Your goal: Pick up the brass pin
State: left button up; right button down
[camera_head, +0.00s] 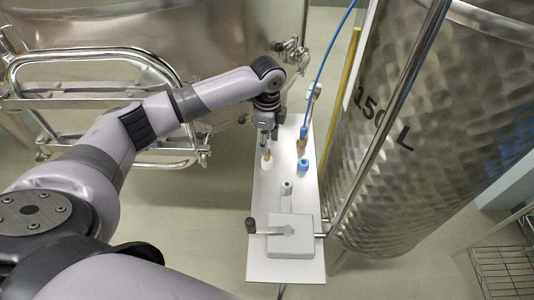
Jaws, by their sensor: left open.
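A small brass-coloured piece (267,154), which looks like the brass pin, stands on a white round base on the white board (263,210). My left gripper (268,138) points down directly over it, open. The fingers are small and partly hidden by the wrist, so I cannot tell whether they touch the piece or surround its top. A second brass-coloured piece (301,144) stands to the right, under a blue hose. My right gripper is not in view.
A blue fitting (303,165) and a grey fitting (287,187) stand on the board. A grey box (291,236) with a dark-knobbed lever sits at its near end. A dimpled steel vat (420,120) rises close on the right; another vat (200,30) stands behind.

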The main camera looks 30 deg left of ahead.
aim_at(267, 159)
pick_arm(q)
jog(key=shift+s+f, duration=0.1)
jog(key=shift+f, duration=0.3)
notch_tip(267, 159, down, 4)
jog(key=shift+r+p, duration=0.2)
jog(key=shift+p, duration=0.35)
jog(key=shift+f, duration=0.4)
grip_shut()
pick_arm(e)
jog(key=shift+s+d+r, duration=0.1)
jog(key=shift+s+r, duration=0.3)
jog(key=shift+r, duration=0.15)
